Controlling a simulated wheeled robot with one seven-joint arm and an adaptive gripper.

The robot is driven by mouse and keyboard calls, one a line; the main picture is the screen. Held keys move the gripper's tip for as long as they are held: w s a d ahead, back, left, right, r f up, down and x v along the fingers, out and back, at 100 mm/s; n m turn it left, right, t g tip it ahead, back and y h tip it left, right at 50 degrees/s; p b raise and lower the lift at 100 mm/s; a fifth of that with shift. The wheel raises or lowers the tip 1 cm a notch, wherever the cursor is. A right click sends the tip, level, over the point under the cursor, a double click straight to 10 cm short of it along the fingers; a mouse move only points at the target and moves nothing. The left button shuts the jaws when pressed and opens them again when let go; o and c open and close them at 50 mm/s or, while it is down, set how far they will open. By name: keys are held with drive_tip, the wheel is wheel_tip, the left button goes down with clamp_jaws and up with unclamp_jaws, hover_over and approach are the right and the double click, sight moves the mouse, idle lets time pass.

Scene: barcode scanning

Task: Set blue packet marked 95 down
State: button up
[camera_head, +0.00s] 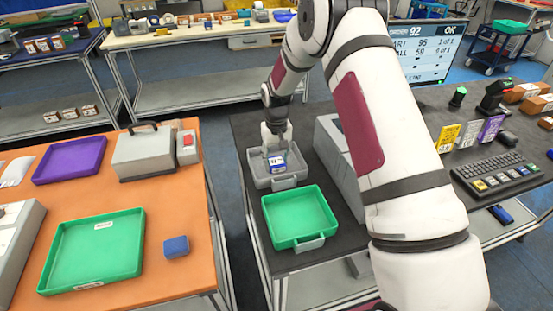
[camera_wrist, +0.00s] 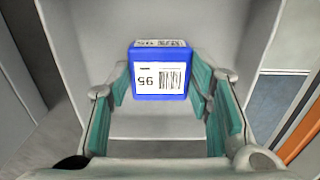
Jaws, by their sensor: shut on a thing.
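The blue packet marked 95 (camera_wrist: 160,76) is a small blue box with a white barcode label. In the wrist view it sits between the two teal finger pads of my gripper (camera_wrist: 160,88), which is shut on it. In the head view the packet (camera_head: 277,163) is held by my gripper (camera_head: 275,148) at the grey tray (camera_head: 279,183) on the dark table. The wrist view shows the pale grey tray (camera_wrist: 245,60) around and below it. I cannot tell whether the packet touches the tray floor.
A green tray (camera_head: 300,217) lies in front of the grey tray, and a grey box (camera_head: 338,150) stands to its right. The orange table (camera_head: 185,275) holds a blue box (camera_head: 176,246), a large green tray (camera_head: 95,252) and a purple tray (camera_head: 70,160). A screen (camera_head: 428,50) shows order 92.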

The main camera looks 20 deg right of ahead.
sight(276, 161)
drive_tip(key=o, duration=1.3)
drive_tip(key=shift+f, duration=0.1)
drive_tip(key=shift+c, duration=0.2)
drive_tip(key=s+r+t+b, duration=0.1)
drive_tip(key=s+r, duration=0.2)
drive_tip(key=r, duration=0.8)
drive_tip(key=s+r+b, duration=0.1)
drive_tip(key=s+r, duration=0.2)
drive_tip(key=r, duration=0.8)
drive_tip(key=s+r+t, duration=0.1)
drive_tip(key=s+r, duration=0.6)
drive_tip(key=s, duration=0.1)
drive_tip(key=s+r+t, duration=0.2)
drive_tip(key=s+t, duration=0.1)
drive_tip(key=s, duration=1.7)
drive_tip(key=shift+s+d+r, duration=0.15)
drive_tip(key=shift+s+r, duration=0.15)
drive_tip(key=shift+r, duration=0.05)
